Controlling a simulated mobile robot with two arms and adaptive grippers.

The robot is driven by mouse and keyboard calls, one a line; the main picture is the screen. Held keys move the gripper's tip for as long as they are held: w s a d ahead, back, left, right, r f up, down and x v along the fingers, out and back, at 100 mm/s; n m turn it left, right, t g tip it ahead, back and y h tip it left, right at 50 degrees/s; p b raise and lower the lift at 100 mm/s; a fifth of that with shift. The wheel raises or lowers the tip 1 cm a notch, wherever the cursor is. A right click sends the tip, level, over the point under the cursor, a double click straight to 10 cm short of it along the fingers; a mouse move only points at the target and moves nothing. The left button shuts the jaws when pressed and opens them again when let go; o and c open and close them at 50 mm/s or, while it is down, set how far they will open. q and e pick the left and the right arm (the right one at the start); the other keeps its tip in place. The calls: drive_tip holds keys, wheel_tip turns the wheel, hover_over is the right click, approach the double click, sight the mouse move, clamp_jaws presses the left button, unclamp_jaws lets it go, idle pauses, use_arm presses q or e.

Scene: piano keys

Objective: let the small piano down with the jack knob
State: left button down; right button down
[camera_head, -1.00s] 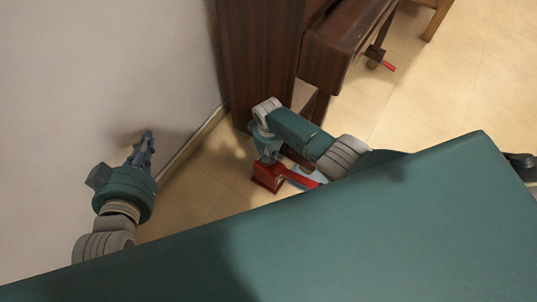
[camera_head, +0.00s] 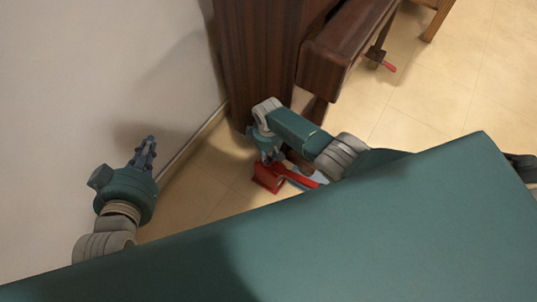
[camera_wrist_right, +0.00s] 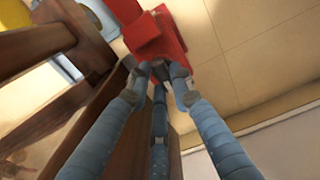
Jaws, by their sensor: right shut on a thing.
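The small piano (camera_head: 253,55) is dark brown wood and stands by the wall at the top middle of the head view. A red jack (camera_head: 268,177) sits on the floor at its base; its red body also shows in the right wrist view (camera_wrist_right: 153,40). My right gripper (camera_head: 270,154) is at the jack, its fingers closed together beside the red body in the right wrist view (camera_wrist_right: 160,78). It is shut on the jack knob, which the fingers mostly hide. My left gripper (camera_head: 145,151) is near the wall, away from the piano; its finger opening is unclear.
The white wall (camera_head: 90,70) is close to my left arm. A red-handled part (camera_head: 388,67) shows by the piano's far end. A wooden leg (camera_head: 436,20) stands at the top right. Tiled floor (camera_head: 470,80) is clear on the right.

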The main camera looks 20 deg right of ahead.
sight(268, 157)
idle(0.3)
drive_tip(key=c, duration=1.5)
unclamp_jaws()
drive_tip(key=shift+r, duration=6)
